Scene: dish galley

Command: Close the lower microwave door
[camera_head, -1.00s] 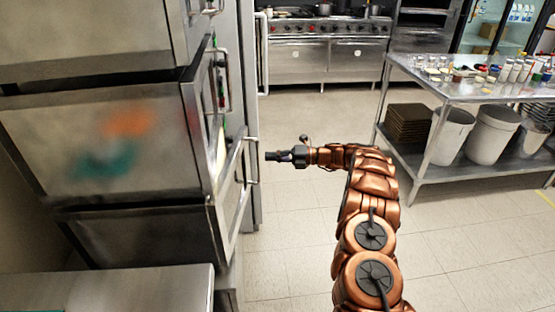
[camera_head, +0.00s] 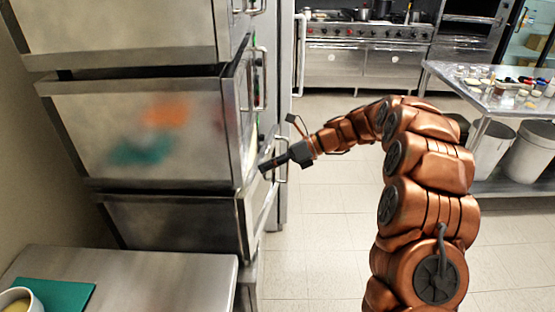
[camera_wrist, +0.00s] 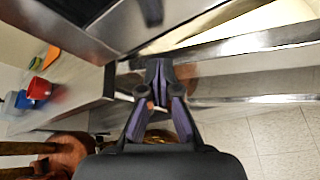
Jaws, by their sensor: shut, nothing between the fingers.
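The stack of steel microwave units stands on the left in the head view. The lower microwave door (camera_head: 261,208) is on its right-hand front side, seen nearly edge-on, with a bar handle. It looks partly open, but its exact angle is hard to tell. My gripper (camera_head: 268,167) is shut and empty, pointing left at the top part of this door. In the wrist view my gripper's dark fingers (camera_wrist: 158,82) are close to a steel edge (camera_wrist: 240,45), with a pale surface beyond it. I cannot tell if they touch.
A steel counter (camera_head: 190,262) with a teal board (camera_head: 55,296) and a bowl (camera_head: 18,300) is at the lower left. A steel work table (camera_head: 480,92) with bins stands at the right. A range (camera_head: 355,62) is at the back. The tiled floor between is clear.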

